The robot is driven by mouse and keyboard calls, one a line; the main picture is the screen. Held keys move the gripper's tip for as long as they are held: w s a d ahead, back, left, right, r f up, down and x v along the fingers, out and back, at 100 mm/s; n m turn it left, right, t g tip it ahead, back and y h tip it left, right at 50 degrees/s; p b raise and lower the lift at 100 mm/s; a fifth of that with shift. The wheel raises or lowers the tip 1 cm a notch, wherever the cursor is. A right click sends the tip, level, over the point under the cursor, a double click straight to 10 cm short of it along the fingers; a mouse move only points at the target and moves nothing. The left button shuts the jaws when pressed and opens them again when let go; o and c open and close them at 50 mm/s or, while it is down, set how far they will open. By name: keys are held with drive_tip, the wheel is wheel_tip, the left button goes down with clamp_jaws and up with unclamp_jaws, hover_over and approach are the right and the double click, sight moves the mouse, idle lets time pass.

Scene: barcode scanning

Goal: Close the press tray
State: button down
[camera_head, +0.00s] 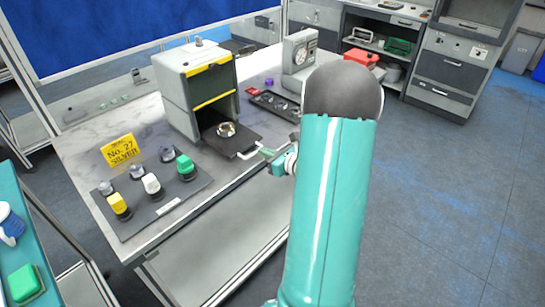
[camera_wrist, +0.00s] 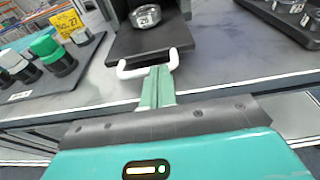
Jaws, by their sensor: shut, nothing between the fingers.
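The press (camera_head: 200,90) is a grey box with yellow trim on the bench. Its dark tray (camera_head: 234,145) is pulled out at the front and also shows in the wrist view (camera_wrist: 125,46). A round metal piece (camera_wrist: 145,16) sits on the tray; the head view shows it too (camera_head: 227,130). The tray's white handle (camera_wrist: 127,71) is a bar at the front edge. My gripper (camera_wrist: 158,72) is shut, its green fingertips at the middle of the handle, overlapping its line. I cannot tell if they touch it. In the head view my gripper (camera_head: 266,152) is partly hidden by my arm.
Left of the tray, a dark board (camera_head: 162,203) holds several coloured-capped pieces and a yellow sign (camera_head: 119,150) stands behind. Right of the press is a dark tray of small parts (camera_head: 277,106) and a grey gauge device (camera_head: 299,52). The floor at right is clear.

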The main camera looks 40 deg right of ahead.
sight(235, 134)
drive_tip(key=r+x, duration=0.1)
drive_tip(key=x, duration=0.3)
drive_tip(key=r+x, duration=0.1)
drive_tip(key=x, duration=0.4)
drive_tip(key=r+x, duration=0.1)
drive_tip(key=x, duration=0.4)
drive_tip(key=shift+w+d+f, duration=0.1)
drive_tip(key=shift+w+d, duration=0.05)
drive_tip(key=shift+w, duration=0.35)
drive_tip(key=shift+w+r, duration=0.15)
drive_tip(key=shift+r, duration=0.1)
